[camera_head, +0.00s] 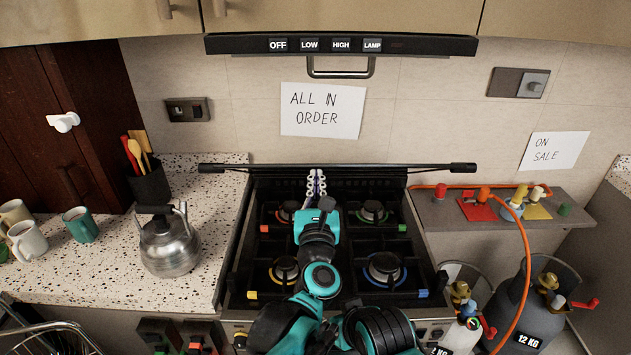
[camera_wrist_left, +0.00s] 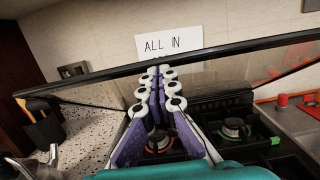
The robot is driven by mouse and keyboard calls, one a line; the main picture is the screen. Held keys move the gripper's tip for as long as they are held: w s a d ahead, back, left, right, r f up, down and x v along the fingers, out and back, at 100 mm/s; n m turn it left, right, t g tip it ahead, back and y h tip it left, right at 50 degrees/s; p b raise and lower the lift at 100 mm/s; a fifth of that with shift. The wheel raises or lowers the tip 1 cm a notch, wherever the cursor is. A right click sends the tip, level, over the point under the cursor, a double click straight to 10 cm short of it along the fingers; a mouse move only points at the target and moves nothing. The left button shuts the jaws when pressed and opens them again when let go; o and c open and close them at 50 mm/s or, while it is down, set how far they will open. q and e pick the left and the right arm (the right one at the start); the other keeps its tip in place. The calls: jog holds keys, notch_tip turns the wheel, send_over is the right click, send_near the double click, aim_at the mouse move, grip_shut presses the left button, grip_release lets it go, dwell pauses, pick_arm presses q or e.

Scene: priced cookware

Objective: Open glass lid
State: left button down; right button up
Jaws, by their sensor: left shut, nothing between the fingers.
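The glass lid (camera_head: 420,167) is a tinted pane with a dark bar along its top edge. It stands raised at the back of the stove (camera_head: 240,290), and the burners in front are uncovered. In the left wrist view the lid (camera_wrist_left: 240,75) spans the picture behind the fingers; its exact tilt is hard to tell. My left gripper (camera_head: 315,182) is shut and empty over the back of the stove, in front of the lid. Its white and purple fingers also show in the left wrist view (camera_wrist_left: 160,72); whether they touch the glass is unclear. My right gripper is out of view.
A metal kettle (camera_head: 168,245), a green mug (camera_head: 80,225) and a utensil holder (camera_head: 150,183) stand on the left counter. A range hood (camera_head: 340,45) hangs above. Gas bottles (camera_head: 525,300) and an orange hose (camera_head: 527,260) are on the right.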

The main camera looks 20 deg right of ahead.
pick_arm(q)
jog(key=w+r+p, duration=0.2)
jog(key=r, duration=0.1)
jog(key=w+d+r+p, duration=0.1)
jog(key=w+r+p, duration=0.1)
jog(key=r, duration=0.1)
jog(key=w+d+r+p, duration=0.1)
jog(key=w+r+p, duration=0.1)
jog(key=w+r, duration=0.1)
jog(key=shift+d+r, duration=0.1)
jog(key=shift+r, duration=0.05)
jog(key=w+d+r+p, duration=0.3)
jog(key=w+r+p, duration=0.2)
jog(key=w, duration=0.4)
jog(key=shift+r, duration=0.85)
jog(key=shift+f, duration=0.15)
